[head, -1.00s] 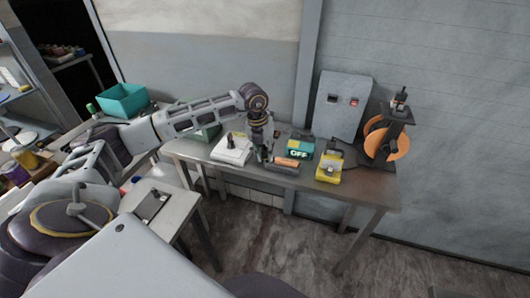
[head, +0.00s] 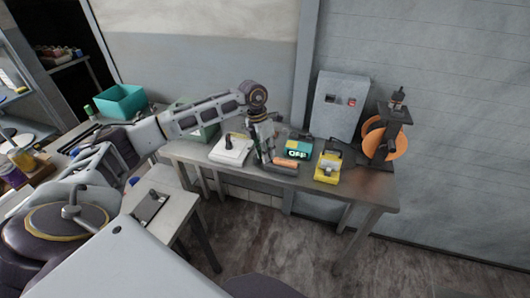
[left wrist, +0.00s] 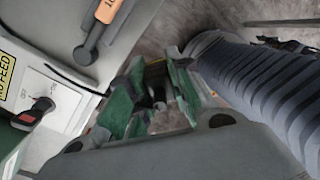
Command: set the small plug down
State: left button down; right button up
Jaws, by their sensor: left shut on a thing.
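My left gripper (head: 266,158) reaches down over the steel table, between the white box with a dark knob and the dark block with an orange label. In the left wrist view its green-padded fingers (left wrist: 153,100) are shut on a small dark thing, probably the small plug (left wrist: 158,95). Most of it is hidden between the pads, and I cannot tell whether it touches the surface below. My right gripper is not in view.
The white box (head: 229,153) stands left of the gripper, the orange-labelled block (head: 285,161) right of it. A teal box reading OFF (head: 297,149), a yellow box (head: 327,172) and a grey switch panel (head: 338,110) stand further right. The table's front right (head: 365,190) is clear.

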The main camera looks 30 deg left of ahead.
pick_arm(q)
jog(key=m, duration=0.3)
jog(key=m+g, duration=0.1)
jog(key=m, duration=0.1)
jog(key=shift+w+d+f, duration=0.1)
jog(key=shift+d, duration=0.15)
jog(key=m, duration=0.4)
jog(key=m+g, duration=0.1)
jog(key=m, duration=0.1)
jog(key=shift+d+f+y, duration=0.3)
jog(key=shift+d, duration=0.05)
jog(key=s+d+f+m+y+b, duration=0.1)
jog(key=s+d+f+m+y, duration=0.2)
jog(key=m, duration=0.7)
jog(key=s+d+f+m+y, duration=0.3)
jog(key=d+f+m, duration=0.4)
jog(key=m, duration=0.3)
jog(key=shift+s+f+m+g+b, duration=0.3)
jog(key=shift+s+f+g+b, duration=0.15)
jog(key=shift+f, duration=0.45)
jog(key=shift+d+r, duration=0.1)
